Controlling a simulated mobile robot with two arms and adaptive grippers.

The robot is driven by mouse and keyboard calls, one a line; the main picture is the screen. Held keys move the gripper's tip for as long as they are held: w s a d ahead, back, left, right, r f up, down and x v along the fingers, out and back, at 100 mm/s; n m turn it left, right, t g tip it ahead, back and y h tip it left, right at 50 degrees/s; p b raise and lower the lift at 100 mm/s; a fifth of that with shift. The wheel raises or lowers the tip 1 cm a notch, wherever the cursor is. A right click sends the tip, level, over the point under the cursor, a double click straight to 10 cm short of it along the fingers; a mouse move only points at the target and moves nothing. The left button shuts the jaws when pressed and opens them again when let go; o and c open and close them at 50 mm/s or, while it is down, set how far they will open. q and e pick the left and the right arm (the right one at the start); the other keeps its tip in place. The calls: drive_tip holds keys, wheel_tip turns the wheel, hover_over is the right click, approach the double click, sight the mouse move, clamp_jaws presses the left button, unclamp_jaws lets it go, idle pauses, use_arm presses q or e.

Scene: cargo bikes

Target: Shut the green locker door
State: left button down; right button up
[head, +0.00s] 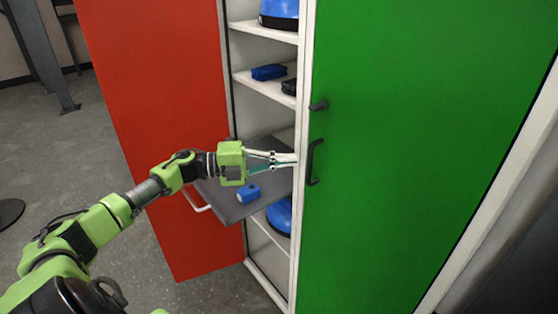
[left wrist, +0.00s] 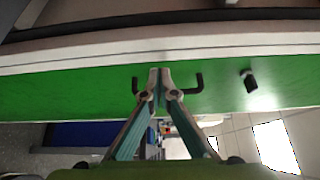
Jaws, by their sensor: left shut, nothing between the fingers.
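The green locker door (head: 420,130) fills the right of the head view, with a pale edge along its left side. The locker's inside shows to the left of that edge; I cannot tell how far the door stands open. A dark handle (head: 312,162) is on the door near that edge, with a small dark knob (head: 318,105) above it. My left gripper (head: 296,159) is shut and empty, its tips at the door's edge beside the handle. In the left wrist view, the fingertips (left wrist: 165,75) lie over the green panel (left wrist: 70,92) by the handle. My right gripper is not in view.
A red door (head: 150,120) stands open at the left. Between the doors, a grey tray (head: 230,212) sticks out below my gripper, with a blue item (head: 248,193) on it. White shelves (head: 265,85) hold blue things.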

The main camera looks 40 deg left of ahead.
use_arm(q)
drive_tip(key=v, duration=1.2)
